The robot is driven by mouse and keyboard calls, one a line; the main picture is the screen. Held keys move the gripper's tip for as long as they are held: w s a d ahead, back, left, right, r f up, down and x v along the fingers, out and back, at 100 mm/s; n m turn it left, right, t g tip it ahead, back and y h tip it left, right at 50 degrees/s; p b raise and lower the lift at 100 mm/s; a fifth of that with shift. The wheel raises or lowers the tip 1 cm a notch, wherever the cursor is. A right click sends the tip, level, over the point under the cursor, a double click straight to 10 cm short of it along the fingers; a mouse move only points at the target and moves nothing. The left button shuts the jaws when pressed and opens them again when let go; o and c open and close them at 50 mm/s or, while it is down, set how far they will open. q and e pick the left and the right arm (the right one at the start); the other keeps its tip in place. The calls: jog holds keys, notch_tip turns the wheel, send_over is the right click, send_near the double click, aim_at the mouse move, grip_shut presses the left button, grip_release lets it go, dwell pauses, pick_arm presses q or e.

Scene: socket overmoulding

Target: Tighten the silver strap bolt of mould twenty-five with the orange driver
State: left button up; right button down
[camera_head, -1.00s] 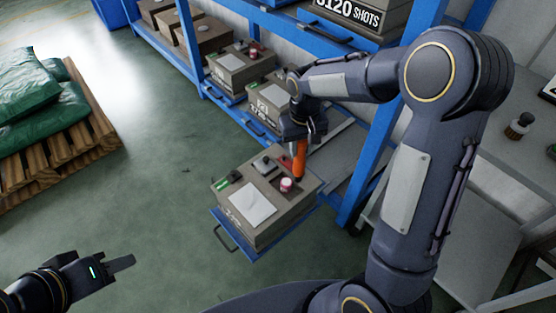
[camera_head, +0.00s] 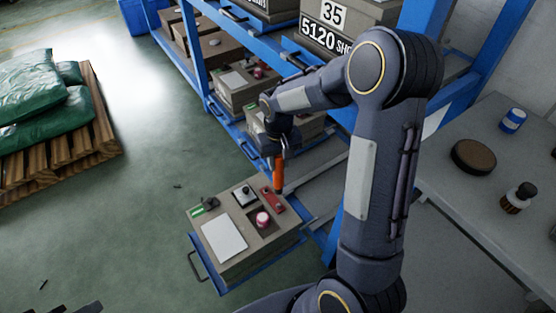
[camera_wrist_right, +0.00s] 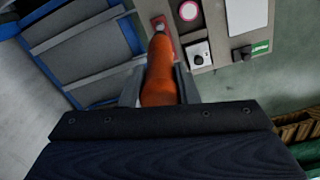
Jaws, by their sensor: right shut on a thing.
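A grey-brown mould (camera_head: 236,257) sits on a pulled-out blue tray (camera_head: 207,279). Its top carries a red strap plate (camera_head: 271,202) at the back right corner. The plate also shows in the right wrist view, where a small silver bolt head (camera_wrist_right: 158,21) is on it. My right gripper (camera_head: 277,155) is shut on the orange driver (camera_head: 279,177). The driver points down, its lower end at the strap plate; whether it touches the bolt is unclear. No number is readable on this mould. Only dark bits of my left gripper (camera_head: 90,308) show at the bottom edge.
The mould top also has a red-and-white knob (camera_head: 263,220), a silver block (camera_head: 245,196) and a white sheet (camera_head: 224,239). A blue rack (camera_head: 197,60) with other moulds stands behind. A grey table (camera_head: 480,185) is at right.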

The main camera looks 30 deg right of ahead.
aim_at(279, 182)
jog(key=shift+r, duration=0.1)
jog(key=shift+f+b, duration=2.35)
jog(key=shift+f, duration=1.3)
jog(key=shift+p, duration=0.3)
jog(key=shift+s+f+b, duration=0.1)
jog(key=shift+f+b, duration=0.7)
jog(key=shift+f, duration=0.5)
dwell(1.4)
